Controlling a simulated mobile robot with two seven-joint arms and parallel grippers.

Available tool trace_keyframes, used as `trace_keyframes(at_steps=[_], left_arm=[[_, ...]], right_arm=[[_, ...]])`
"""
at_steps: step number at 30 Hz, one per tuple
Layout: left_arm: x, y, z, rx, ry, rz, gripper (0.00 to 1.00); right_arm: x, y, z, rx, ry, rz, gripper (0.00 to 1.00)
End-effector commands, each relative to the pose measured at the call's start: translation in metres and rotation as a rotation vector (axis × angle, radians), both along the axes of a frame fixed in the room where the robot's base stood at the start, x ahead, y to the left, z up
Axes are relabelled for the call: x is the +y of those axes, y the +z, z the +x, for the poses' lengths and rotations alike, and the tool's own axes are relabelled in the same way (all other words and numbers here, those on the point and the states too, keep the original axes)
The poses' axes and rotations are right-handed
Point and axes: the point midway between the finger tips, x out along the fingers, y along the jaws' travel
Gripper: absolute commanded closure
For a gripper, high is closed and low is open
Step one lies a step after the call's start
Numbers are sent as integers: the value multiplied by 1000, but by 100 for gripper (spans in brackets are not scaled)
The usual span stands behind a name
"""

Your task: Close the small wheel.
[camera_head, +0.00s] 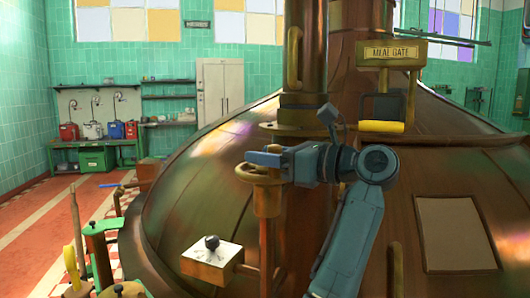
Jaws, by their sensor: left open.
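The small wheel (245,174) is a brass-coloured handwheel on top of an upright brass stem, in front of the copper kettle (210,180). My left gripper (262,158) is blue-grey and points left, with its fingers at the wheel's upper rim. The fingers overlap the wheel in the picture, and I cannot tell whether they touch it. The gripper is open. It hides the back and right part of the rim. My right gripper is out of view.
A pale box with a black knob (212,258) sits low, left of the stem. A "MEAL GATE" sign (392,52) and a yellow-handled lever (382,127) are at upper right. Green fittings (100,250) stand at lower left. A green bench (97,155) is far back.

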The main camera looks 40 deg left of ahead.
Motion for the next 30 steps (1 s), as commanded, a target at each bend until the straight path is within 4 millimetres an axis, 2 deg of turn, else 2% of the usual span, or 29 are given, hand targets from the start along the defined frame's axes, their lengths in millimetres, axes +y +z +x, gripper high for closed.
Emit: trace_keyframes(at_steps=[3, 12, 27, 30], left_arm=[[7, 0, -1, 0, 0, 1, 55], [9, 0, -1, 1, -1, 1, 56], [8, 0, -1, 1, -1, 0, 97], [8, 0, -1, 1, -1, 0, 100]], right_arm=[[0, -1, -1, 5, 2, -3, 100], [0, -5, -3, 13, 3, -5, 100], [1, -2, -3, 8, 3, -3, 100], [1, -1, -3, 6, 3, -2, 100]])
